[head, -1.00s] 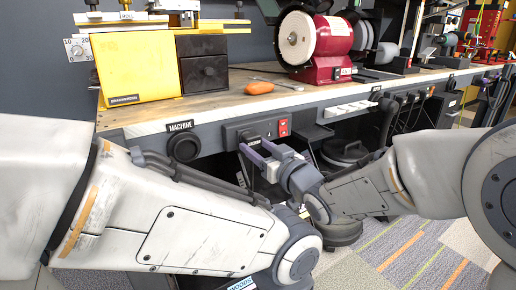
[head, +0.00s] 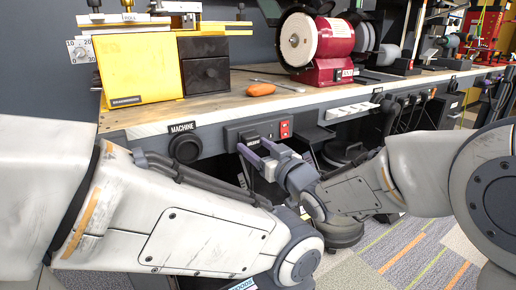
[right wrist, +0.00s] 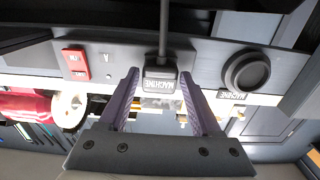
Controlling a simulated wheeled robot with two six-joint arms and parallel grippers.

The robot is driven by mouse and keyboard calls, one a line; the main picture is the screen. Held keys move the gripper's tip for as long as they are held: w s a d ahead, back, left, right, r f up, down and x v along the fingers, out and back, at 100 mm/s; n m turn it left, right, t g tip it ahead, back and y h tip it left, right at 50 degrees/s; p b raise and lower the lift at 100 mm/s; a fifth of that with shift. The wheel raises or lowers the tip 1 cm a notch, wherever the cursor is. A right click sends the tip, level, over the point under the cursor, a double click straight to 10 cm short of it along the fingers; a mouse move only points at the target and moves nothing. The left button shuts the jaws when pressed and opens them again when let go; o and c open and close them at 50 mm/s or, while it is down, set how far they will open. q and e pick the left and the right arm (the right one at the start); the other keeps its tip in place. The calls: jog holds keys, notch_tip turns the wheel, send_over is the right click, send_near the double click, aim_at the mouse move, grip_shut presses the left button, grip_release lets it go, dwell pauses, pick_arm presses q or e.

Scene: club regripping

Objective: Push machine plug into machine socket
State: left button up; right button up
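The machine plug (right wrist: 161,82) is a dark block labelled MACHINE at the front panel (head: 232,133) under the bench top. Its cable runs away from it in the right wrist view. It also shows small in the head view (head: 253,140). How deep it sits in the panel is hidden. My right gripper (right wrist: 160,88) has its purple fingers spread on either side of the plug, with gaps on both sides. It also shows in the head view (head: 252,146). A round black fitting (head: 185,148) beneath a MACHINE label is to the left. My left gripper is out of view.
A red switch (head: 285,128) is just right of the plug. The wooden bench top (head: 205,104) carries a yellow machine (head: 135,72), a red grinder (head: 325,70) and an orange object (head: 262,88). A white power strip (head: 352,110) is farther right. Dark cables hang below.

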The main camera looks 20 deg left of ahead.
jog(key=shift+o, duration=0.9)
jog(key=p+v, duration=0.1)
jog(key=v, duration=0.9)
jog(key=shift+d, duration=0.2)
jog(key=shift+s, duration=0.15)
